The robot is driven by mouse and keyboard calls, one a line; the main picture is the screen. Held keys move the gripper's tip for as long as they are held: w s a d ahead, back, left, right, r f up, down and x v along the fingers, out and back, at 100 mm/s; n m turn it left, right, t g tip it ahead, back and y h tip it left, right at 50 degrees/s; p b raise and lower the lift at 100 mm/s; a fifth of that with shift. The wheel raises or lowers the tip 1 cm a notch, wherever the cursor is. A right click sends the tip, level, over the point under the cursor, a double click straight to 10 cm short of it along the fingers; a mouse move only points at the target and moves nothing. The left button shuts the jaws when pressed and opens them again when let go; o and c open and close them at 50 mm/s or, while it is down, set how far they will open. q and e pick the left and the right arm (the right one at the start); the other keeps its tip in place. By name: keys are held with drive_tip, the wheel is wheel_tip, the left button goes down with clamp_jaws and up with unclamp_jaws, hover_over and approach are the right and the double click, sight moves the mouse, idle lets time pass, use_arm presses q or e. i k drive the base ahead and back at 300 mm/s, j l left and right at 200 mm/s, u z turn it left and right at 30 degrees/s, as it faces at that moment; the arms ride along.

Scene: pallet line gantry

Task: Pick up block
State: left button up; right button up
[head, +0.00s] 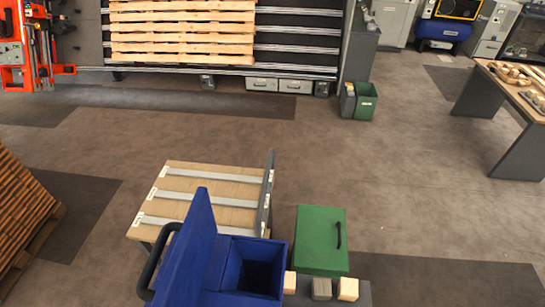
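Three small blocks stand in a row at the bottom edge of the head view. A pale wooden block (290,283) is at the left, beside the blue bin. A grey-brown block (321,289) is in the middle, and another pale wooden block (348,289) is at the right. The right two rest on a grey surface (363,293) that the frame's edge cuts off. Neither of my grippers is in view.
A blue bin (234,292) with a raised blue panel (187,255) is left of the blocks. A green box (320,228) with a dark handle stands just behind them. A wooden-topped table (212,187) is behind the bin. Open floor (420,220) lies to the right.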

sight(290, 278)
drive_tip(key=i+l+u, duration=0.3)
drive_tip(key=u, duration=0.2)
drive_tip(key=i+l+u, duration=0.25)
drive_tip(key=l+u, duration=0.25)
drive_tip(key=i+l+u, duration=0.15)
drive_tip(key=l+u, duration=1.35)
drive_tip(key=k+l+u, duration=0.15)
drive_tip(key=l+u, duration=0.35)
